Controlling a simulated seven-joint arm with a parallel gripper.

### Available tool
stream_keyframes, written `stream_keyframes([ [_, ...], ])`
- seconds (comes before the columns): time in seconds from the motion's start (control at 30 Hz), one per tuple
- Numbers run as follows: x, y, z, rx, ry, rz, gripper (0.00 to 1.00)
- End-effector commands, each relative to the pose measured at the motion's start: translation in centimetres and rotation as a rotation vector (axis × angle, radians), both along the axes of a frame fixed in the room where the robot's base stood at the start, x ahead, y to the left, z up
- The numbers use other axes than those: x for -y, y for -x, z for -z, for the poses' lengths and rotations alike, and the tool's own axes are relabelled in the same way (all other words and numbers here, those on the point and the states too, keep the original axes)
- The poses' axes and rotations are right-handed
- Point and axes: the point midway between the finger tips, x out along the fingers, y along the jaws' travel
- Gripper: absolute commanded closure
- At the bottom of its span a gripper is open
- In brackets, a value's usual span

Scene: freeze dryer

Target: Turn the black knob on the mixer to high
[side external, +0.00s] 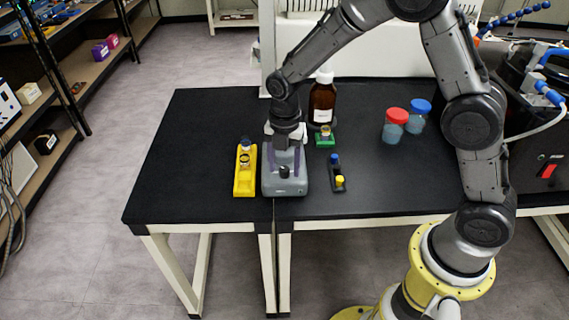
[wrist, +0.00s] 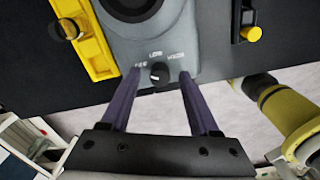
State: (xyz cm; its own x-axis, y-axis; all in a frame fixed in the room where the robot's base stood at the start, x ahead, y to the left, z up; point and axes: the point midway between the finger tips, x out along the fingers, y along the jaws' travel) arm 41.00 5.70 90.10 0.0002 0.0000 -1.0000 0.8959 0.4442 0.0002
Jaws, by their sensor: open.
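The mixer (side external: 285,187) is a grey unit on the black table, close to its front edge; its body also shows in the wrist view (wrist: 152,48). Its small black knob (side external: 285,171) is on the front part; in the wrist view the knob (wrist: 159,72) has white lettering around it, too blurred to read surely. My gripper (side external: 285,158) is over the mixer, pointing down. In the wrist view my gripper (wrist: 159,73) is open, with one purple finger on each side of the knob and visible gaps between. The knob's exact setting cannot be told.
A yellow rack (side external: 245,180) stands close left of the mixer, and a small black holder (side external: 336,174) with a yellow-capped piece is to its right. A brown bottle (side external: 322,103), a green block (side external: 325,140) and red- and blue-capped jars (side external: 395,124) stand behind. The far left table is clear.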

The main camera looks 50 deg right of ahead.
Motion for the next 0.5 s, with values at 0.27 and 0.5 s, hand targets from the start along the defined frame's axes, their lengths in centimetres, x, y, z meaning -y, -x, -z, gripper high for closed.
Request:
stream_keyframes([
  [0.27,0.00,0.01,-0.03,0.000,0.000,0.000,0.62],
  [0.5,0.00,0.01,-0.06,0.000,0.000,0.000,1.00],
])
